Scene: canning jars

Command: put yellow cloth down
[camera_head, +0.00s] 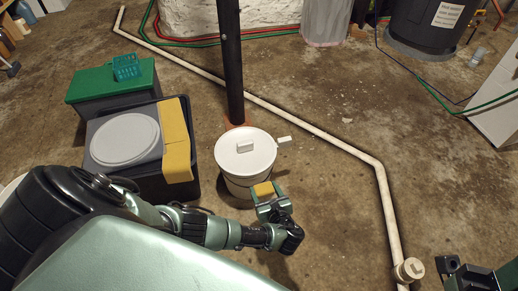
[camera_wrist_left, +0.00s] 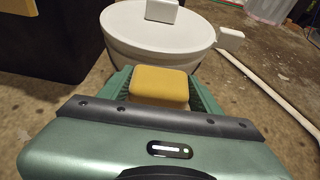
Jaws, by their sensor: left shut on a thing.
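The yellow cloth (camera_head: 263,188) looks like a small, thick, rounded block. My left gripper (camera_head: 270,200) is shut on it, just in front of the white lidded bucket (camera_head: 246,153). In the left wrist view the yellow cloth (camera_wrist_left: 158,86) sits between the green fingers of my left gripper (camera_wrist_left: 160,88), with the white bucket (camera_wrist_left: 150,35) close beyond. Whether the cloth touches the bucket is not clear. Part of my right gripper (camera_head: 458,272) shows at the lower right edge, and its jaws cannot be made out.
A yellow sheet (camera_head: 176,140) drapes over the dark bin (camera_head: 191,185) at left, beside a grey round lid (camera_head: 125,138). A green-topped box (camera_head: 110,82) stands behind. A black post (camera_head: 232,65) rises behind the bucket.

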